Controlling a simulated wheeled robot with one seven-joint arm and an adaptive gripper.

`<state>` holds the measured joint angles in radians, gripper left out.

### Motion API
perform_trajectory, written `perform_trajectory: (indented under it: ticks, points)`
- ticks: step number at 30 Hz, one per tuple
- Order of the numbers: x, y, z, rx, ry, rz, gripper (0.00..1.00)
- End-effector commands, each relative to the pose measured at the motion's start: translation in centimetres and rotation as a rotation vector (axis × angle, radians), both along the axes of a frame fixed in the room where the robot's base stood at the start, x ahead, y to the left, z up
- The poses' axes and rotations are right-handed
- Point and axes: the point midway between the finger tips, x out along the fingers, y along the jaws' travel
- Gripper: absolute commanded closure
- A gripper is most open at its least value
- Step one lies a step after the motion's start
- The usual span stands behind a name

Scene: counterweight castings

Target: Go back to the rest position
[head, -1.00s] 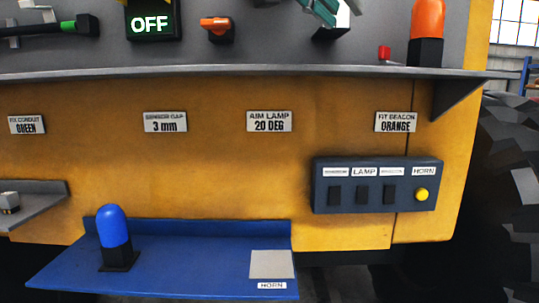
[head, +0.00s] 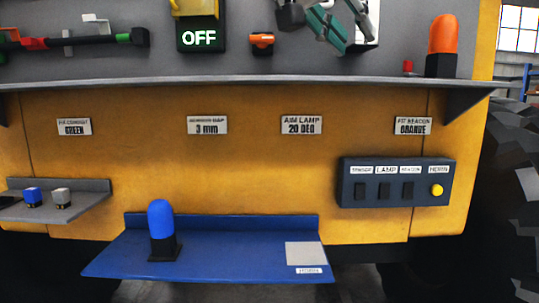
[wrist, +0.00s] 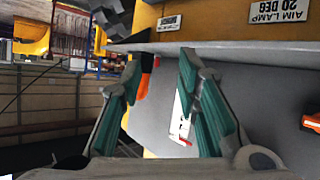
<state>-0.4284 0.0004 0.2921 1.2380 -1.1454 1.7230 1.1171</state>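My gripper (head: 330,28) shows at the top of the head view, in front of the grey panel and above the upper shelf. In the wrist view my gripper (wrist: 158,68) has its two teal-padded fingers spread apart, with nothing held between them. An orange beacon (head: 443,34) stands upright on a black base at the right end of the upper shelf, apart from my gripper. A blue beacon (head: 161,221) stands upright on the blue lower shelf (head: 230,257).
The grey upper shelf (head: 270,82) juts out below my gripper. A lit OFF sign (head: 199,37), an orange-handled part (head: 262,41) and a small red piece (head: 408,66) are near. A switch box (head: 395,182) is on the yellow body. A large tyre (head: 510,180) is at right.

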Motion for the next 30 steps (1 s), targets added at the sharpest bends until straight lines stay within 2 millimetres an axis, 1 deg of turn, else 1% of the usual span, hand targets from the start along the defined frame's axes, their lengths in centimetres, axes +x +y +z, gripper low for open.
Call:
perform_trajectory:
  ticks: [5, 8, 11, 14, 15, 17, 18, 20, 21, 23, 24, 27, 30]
  points:
    - [-0.8, -1.6, -2.6, -0.024, 0.115, 0.067, 0.70]
    - [-1.6, -2.7, -4.8, -0.031, 0.197, 0.114, 0.70]
    - [-2.7, -4.1, -7.7, -0.030, 0.294, 0.173, 0.70]
    - [-4.7, -5.8, -11.8, -0.010, 0.408, 0.254, 0.70]
    - [-5.7, -6.5, -13.8, 0.007, 0.456, 0.291, 0.70]
    - [-7.4, -7.4, -16.9, 0.041, 0.520, 0.349, 0.70]
    - [-8.6, -7.9, -19.0, 0.067, 0.555, 0.387, 0.70]
    - [-10.4, -8.4, -22.1, 0.111, 0.596, 0.444, 0.70]
    - [-11.7, -8.7, -24.1, 0.143, 0.617, 0.482, 0.70]
    - [-13.5, -8.8, -27.1, 0.195, 0.634, 0.535, 0.70]
    - [-14.6, -8.8, -28.9, 0.228, 0.638, 0.567, 0.70]
    - [-16.9, -8.5, -32.7, 0.300, 0.630, 0.633, 0.70]
    - [-18.5, -8.1, -35.3, 0.349, 0.611, 0.676, 0.70]
